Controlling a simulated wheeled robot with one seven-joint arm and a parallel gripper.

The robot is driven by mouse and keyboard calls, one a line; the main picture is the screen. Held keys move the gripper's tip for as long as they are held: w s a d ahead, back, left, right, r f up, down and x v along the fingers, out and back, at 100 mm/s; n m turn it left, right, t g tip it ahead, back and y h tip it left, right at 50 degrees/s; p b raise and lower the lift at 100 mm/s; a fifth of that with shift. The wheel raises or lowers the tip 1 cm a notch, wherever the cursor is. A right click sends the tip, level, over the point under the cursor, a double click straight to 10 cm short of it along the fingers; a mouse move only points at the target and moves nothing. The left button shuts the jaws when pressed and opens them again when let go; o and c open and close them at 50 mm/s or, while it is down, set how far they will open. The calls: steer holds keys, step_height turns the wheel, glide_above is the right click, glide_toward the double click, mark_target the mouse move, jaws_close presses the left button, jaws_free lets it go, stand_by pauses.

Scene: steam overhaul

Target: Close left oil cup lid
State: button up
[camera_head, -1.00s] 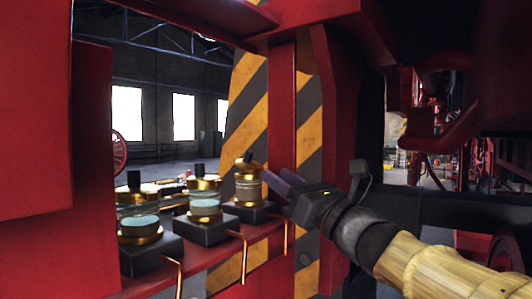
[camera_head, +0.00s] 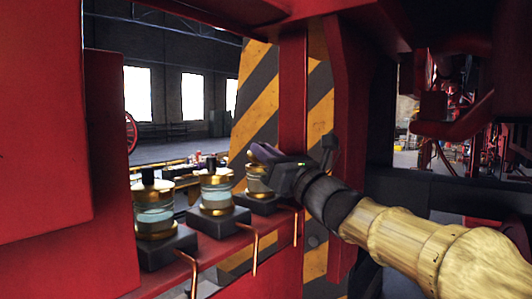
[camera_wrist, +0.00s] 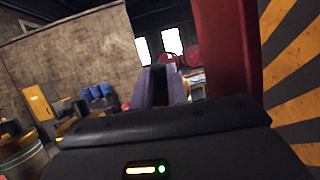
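Three oil cups of brass and glass stand in a row on dark blocks. The left oil cup (camera_head: 153,210) is nearest, with a brass top and a black knob (camera_head: 148,176). The middle oil cup (camera_head: 216,188) also has a brass top and black knob. The right oil cup (camera_head: 257,185) is partly hidden behind my gripper (camera_head: 262,152), whose purple-grey fingers are at its top. I cannot tell whether they touch it, or how each lid sits.
A red ledge (camera_head: 215,252) carries the cups, with copper pipes (camera_head: 256,248) in front. A red post (camera_head: 292,110) and a yellow-black striped panel (camera_head: 258,95) stand behind. A red wall (camera_head: 40,120) is at left. A cup-like brass rim shows in the wrist view (camera_wrist: 25,162).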

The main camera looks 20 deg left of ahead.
steer(key=shift+r+p, duration=0.15)
steer(key=shift+p, duration=0.35)
jaws_close()
steer(key=h+p, duration=0.1)
steer(key=p, duration=0.1)
steer(key=shift+w+a+g+p, duration=0.1)
steer(key=shift+a+g+p, duration=0.05)
steer(key=shift+g+p, duration=0.25)
steer(key=h+p, duration=0.1)
steer(key=p, duration=0.1)
steer(key=g+h+p, duration=0.1)
steer(key=p, duration=0.2)
steer(key=shift+w+a+n, duration=0.1)
steer(key=shift+a+n, duration=0.15)
steer(key=shift+n, duration=0.15)
steer(key=shift+f+g+h+p, duration=0.3)
steer(key=shift+f+g+p, duration=0.1)
steer(key=shift+p, duration=0.45)
steer(key=shift+f, duration=0.1)
steer(key=o, duration=0.8)
jaws_free()
steer(key=shift+a, duration=0.1)
